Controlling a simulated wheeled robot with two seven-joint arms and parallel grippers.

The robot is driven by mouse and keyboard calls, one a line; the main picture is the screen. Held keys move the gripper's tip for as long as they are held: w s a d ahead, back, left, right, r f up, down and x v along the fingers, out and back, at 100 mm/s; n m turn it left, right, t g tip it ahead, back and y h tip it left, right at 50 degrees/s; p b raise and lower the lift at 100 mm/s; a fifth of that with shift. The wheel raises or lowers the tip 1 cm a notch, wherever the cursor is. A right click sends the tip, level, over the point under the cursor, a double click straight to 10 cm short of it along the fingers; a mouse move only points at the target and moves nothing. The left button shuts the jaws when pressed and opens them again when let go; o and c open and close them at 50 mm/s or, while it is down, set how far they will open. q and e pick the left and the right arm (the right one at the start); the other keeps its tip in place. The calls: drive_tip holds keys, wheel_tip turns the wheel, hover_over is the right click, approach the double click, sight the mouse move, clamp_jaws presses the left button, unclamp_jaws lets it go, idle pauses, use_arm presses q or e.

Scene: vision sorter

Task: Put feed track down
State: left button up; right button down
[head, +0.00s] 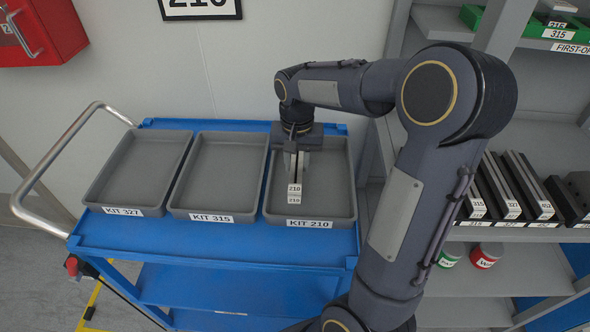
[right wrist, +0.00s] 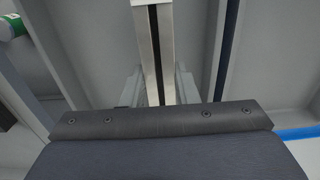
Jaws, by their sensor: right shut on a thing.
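The feed track, with white 210 labels on its near end (head: 294,194), is in my right gripper (head: 297,168). The gripper points down over the grey KIT 210 tray (head: 346,180), the rightmost on the blue cart, and is shut on the track. The track's near end lies within the tray's outline. Whether it touches the tray floor I cannot tell. The right wrist view shows a pale bar with a dark lengthwise gap (right wrist: 153,55) beyond my gripper body; the grip itself is unclear there. My left gripper is not in view.
The KIT 315 tray (head: 201,194) and KIT 327 tray (head: 113,193) stand empty to the left on the blue cart (head: 210,239). A grey shelf (head: 495,274) at the right holds several dark labelled tracks (head: 521,188). My right arm crosses between them.

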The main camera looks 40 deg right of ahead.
sight(295, 171)
drive_tip(key=shift+w+f, duration=0.2)
drive_tip(key=shift+w+a+f, duration=0.1)
drive_tip(key=shift+f, duration=1.55)
drive_tip(key=shift+f, duration=0.2)
drive_tip(key=c, duration=1.1)
unclamp_jaws()
drive_tip(key=shift+r, duration=0.15)
